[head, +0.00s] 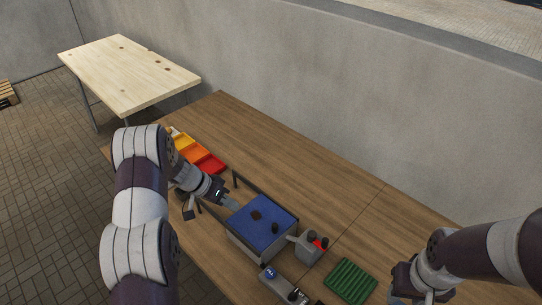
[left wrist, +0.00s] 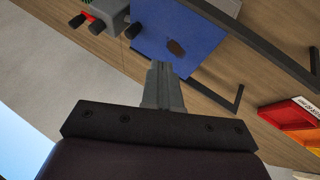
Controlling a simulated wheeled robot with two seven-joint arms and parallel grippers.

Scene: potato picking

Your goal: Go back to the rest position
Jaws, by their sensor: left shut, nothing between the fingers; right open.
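My left gripper (head: 231,204) is shut with nothing between its fingers. It is at the left edge of a box with a blue top (head: 268,222). In the left wrist view its two fingers (left wrist: 161,75) are pressed together, pointing toward the blue surface (left wrist: 180,30). A brown potato-like lump (head: 256,215) lies on the blue surface, apart from the fingers; it also shows in the left wrist view (left wrist: 176,47). My right gripper (head: 402,292) is open, low at the right of the head view near the bottom edge; its fingertips are hard to make out.
Yellow, orange and red trays (head: 203,158) lie left of the box on the brown table (head: 300,160). A grey device with dark knobs (head: 308,247) and a green ribbed tray (head: 350,281) are to its right. A dark frame (left wrist: 270,55) runs beside the box. The table's back is clear.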

